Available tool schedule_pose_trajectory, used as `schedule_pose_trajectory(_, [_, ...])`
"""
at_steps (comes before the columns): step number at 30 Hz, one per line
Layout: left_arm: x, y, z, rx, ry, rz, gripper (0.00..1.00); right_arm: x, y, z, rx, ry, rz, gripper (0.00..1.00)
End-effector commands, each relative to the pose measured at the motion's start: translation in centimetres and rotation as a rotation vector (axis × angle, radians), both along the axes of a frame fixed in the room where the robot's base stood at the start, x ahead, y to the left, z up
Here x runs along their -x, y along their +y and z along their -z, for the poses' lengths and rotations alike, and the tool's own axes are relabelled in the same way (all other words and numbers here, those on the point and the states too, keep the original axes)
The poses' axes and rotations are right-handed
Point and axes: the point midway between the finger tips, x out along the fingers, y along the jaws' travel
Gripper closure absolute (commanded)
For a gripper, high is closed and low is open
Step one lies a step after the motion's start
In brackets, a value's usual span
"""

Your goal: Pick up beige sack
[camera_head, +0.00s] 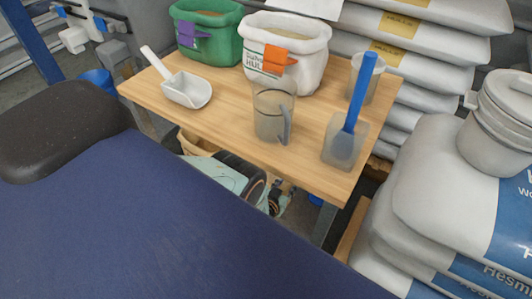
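A tan object (197,143) shows in a small patch under the table's front edge. Most of it is hidden by the tabletop and my arm, so I cannot tell whether it is the beige sack. No other beige sack stands out. My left gripper (277,203) shows small and partly hidden below the table, at the end of a pale arm link with a dark ring. I cannot make out its fingers or anything between them. My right gripper is not in view.
White sacks (424,70) are stacked behind; more sacks (440,190) with blue print stand at right.

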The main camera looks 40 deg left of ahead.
Motion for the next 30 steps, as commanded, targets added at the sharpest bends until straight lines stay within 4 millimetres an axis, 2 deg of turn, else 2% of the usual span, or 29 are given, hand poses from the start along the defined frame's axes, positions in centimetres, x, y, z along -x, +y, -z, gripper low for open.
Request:
schedule_pose_trajectory(5, [-0.9, 0.0, 0.4, 0.000, -0.002, 0.000, 0.60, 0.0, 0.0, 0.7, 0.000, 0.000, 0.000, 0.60])
schedule_pose_trajectory(17, [-4.6, 0.6, 2.1, 0.000, -0.001, 0.001, 0.60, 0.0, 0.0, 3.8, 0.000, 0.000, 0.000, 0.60])
schedule_pose_trajectory(27, [-5.0, 0.7, 2.0, 0.001, 0.000, 0.001, 0.60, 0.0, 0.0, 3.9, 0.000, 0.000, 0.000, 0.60])
schedule_pose_trajectory(30, [-5.0, 0.7, 2.0, 0.001, 0.000, 0.001, 0.67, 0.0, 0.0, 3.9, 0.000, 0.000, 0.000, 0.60])
